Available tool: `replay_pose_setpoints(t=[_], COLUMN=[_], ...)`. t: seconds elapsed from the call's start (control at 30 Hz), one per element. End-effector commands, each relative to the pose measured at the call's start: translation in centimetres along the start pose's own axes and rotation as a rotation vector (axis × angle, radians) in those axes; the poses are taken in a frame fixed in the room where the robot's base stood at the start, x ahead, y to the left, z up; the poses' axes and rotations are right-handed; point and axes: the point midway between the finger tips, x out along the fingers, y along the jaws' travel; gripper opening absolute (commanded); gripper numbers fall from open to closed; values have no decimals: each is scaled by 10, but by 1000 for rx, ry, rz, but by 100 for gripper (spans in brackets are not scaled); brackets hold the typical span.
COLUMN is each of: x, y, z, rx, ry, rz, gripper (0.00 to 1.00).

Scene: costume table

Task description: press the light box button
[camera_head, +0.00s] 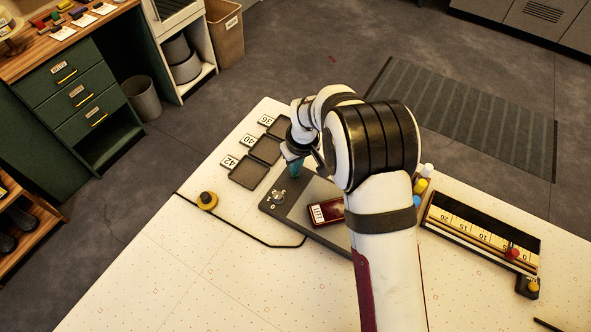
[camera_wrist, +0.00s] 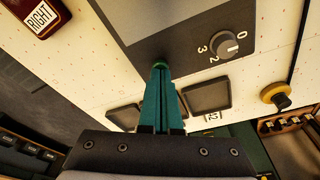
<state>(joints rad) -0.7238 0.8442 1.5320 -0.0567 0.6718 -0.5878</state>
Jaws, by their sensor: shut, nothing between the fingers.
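The grey light box (camera_head: 297,211) lies flat on the white table with a silver dial (camera_head: 278,196) at its left end. In the wrist view the dial (camera_wrist: 225,43) has the marks 0, 2 and 3 beside it. My gripper (camera_head: 294,170) has teal fingers, pressed together and empty, pointing down at the far edge of the box. In the wrist view a small green round thing, apparently the button (camera_wrist: 160,64), shows right at the fingertips (camera_wrist: 160,72). The fingers partly hide it, and I cannot tell whether they touch it.
Dark square trays (camera_head: 248,172) with number cards lie beyond the box. A ruler tray (camera_head: 480,238) is at right. The front-left table is clear.

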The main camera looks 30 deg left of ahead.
Motion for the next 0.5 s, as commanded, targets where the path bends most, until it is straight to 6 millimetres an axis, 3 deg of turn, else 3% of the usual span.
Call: replay_pose_setpoints(t=[0.5], x=[-36], y=[0], z=[-8], rx=[-1], ry=[2], rz=[1], gripper=[0])
